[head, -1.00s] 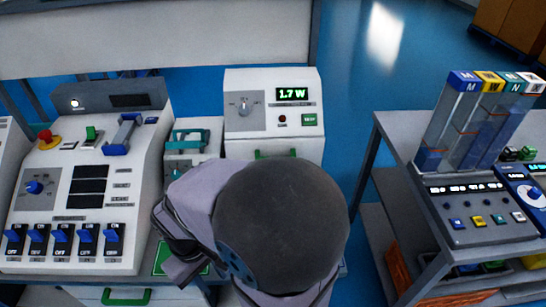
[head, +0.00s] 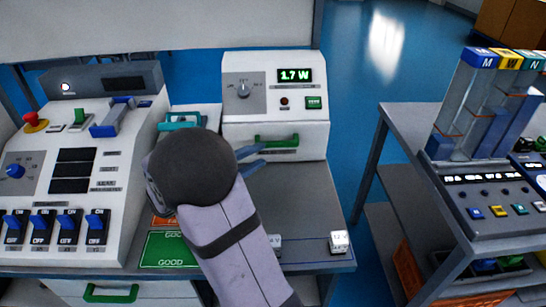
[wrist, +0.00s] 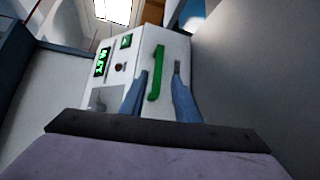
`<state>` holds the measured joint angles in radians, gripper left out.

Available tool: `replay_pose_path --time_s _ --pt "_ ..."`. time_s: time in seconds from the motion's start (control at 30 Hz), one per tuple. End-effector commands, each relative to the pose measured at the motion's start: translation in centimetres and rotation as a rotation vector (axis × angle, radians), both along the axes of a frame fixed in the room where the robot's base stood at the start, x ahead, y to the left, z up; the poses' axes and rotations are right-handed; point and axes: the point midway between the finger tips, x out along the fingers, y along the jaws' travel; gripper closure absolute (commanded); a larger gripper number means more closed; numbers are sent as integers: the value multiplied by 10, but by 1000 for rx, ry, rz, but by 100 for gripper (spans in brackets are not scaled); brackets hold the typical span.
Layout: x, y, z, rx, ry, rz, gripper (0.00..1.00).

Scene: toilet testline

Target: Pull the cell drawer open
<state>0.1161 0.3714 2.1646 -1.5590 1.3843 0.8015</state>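The white tester box (head: 235,130) with a green 1.7 W display stands at the back of the bench. Its drawer front carries a green bar handle (head: 277,140) and looks shut. The handle also shows in the wrist view (wrist: 157,72). My gripper (head: 264,157) points at the drawer front from the left and front. In the wrist view my gripper's (wrist: 161,75) two blue fingers are open, one on each side of the handle line. I cannot tell whether they touch it. My arm hides part of the bench.
A control panel (head: 125,190) with switches stands on the left, a teal fixture (head: 185,120) between it and the box. A green GOOD mat (head: 165,250) and a small white cube (head: 339,241) lie in front. A second green handle (head: 110,293) is below the bench. A cart (head: 400,130) stands right.

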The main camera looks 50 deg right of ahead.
Motion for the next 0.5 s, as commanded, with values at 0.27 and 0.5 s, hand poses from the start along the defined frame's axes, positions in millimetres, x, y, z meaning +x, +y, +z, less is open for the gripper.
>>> replay_pose_path --time_s 0.27,0.5 --pt "3 -6 2 -17 -5 6 71" --pt "2 -32 -2 -15 -3 4 71"
